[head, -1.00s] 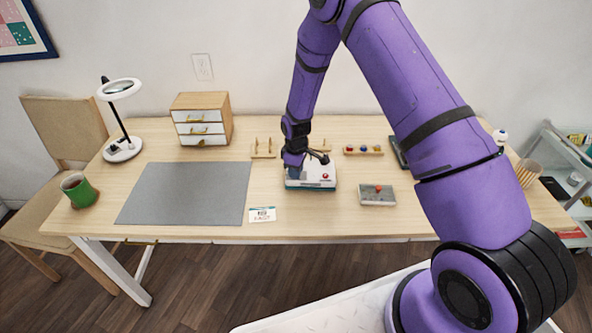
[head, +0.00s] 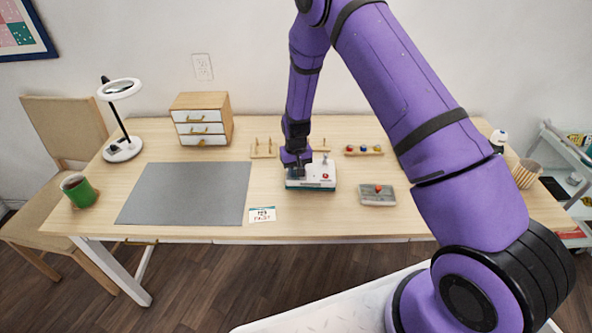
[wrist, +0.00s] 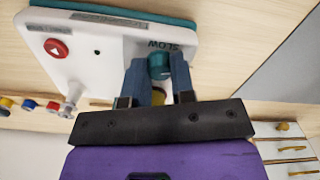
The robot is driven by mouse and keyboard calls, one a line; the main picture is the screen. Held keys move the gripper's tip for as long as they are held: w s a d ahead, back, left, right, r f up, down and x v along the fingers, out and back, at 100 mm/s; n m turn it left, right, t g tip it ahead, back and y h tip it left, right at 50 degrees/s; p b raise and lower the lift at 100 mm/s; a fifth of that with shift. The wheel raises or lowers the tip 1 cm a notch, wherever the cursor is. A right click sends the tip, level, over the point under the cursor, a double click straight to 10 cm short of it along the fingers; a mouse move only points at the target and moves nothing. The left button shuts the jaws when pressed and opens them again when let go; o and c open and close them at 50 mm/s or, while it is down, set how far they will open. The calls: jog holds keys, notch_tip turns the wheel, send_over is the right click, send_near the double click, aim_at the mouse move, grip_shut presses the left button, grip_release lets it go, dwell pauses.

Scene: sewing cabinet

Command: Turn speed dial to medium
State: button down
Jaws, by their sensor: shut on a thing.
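The white and teal sewing machine unit (head: 318,180) stands on the table in front of my arm in the head view. In the wrist view, its white panel (wrist: 100,45) fills the upper left, with a red button (wrist: 56,48) bearing a white triangle. The teal speed dial (wrist: 159,66) sits beside the printed word SLOW. My gripper (wrist: 160,80) has its two fingers on either side of the dial and is shut on it. In the head view my gripper (head: 296,172) is at the unit's left part. The dial's pointer cannot be made out.
A grey mat (head: 190,194) lies left of the unit, with a small card (head: 262,214) near the front edge. A grey box with a red knob (head: 377,194) stands to the right. Spool holders (head: 263,149) and a small drawer cabinet (head: 201,119) are behind.

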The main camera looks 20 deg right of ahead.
jog(key=shift+m, duration=1.6)
jog(key=c, duration=1)
grip_release()
jog(key=shift+o, duration=0.2)
notch_tip(320, 180, up, 11)
jog(key=shift+f, duration=0.1)
